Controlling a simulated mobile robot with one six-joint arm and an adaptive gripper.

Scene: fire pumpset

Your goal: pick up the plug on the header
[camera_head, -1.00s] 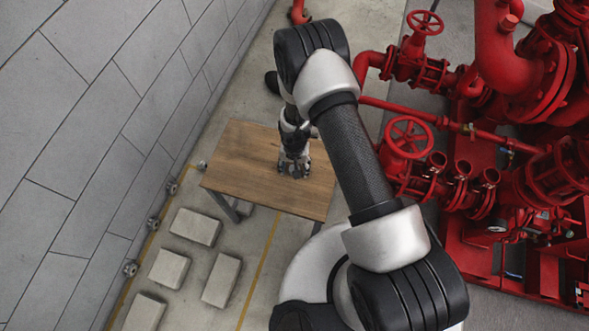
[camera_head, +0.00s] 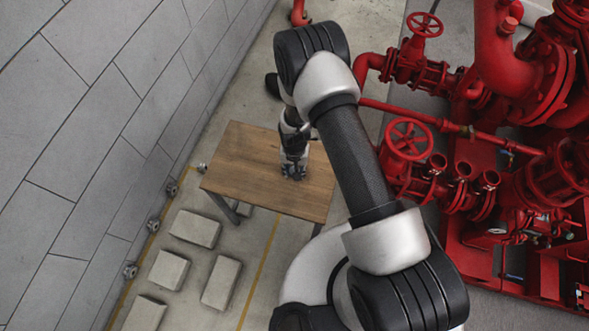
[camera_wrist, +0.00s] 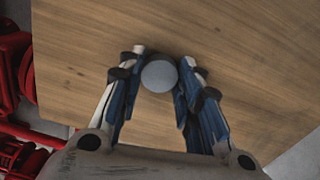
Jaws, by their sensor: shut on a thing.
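A round grey plug (camera_wrist: 159,76) shows in the wrist view, seen end-on over the wooden table. My gripper (camera_head: 294,172) is low over the middle of the table (camera_head: 240,160) in the head view. In the wrist view its two blue-lined fingers stand on either side of the plug, shut on it. I cannot tell whether the plug touches the tabletop or is raised off it. In the head view the plug is not discernible under the gripper. The plug is at the table, not on the red pipework.
Red pumps and pipework with handwheels (camera_head: 409,139) fill the right side. A grey tiled wall (camera_head: 90,130) runs along the left. Pale blocks (camera_head: 195,228) lie on the floor in front of the table. Most of the tabletop around my gripper is clear.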

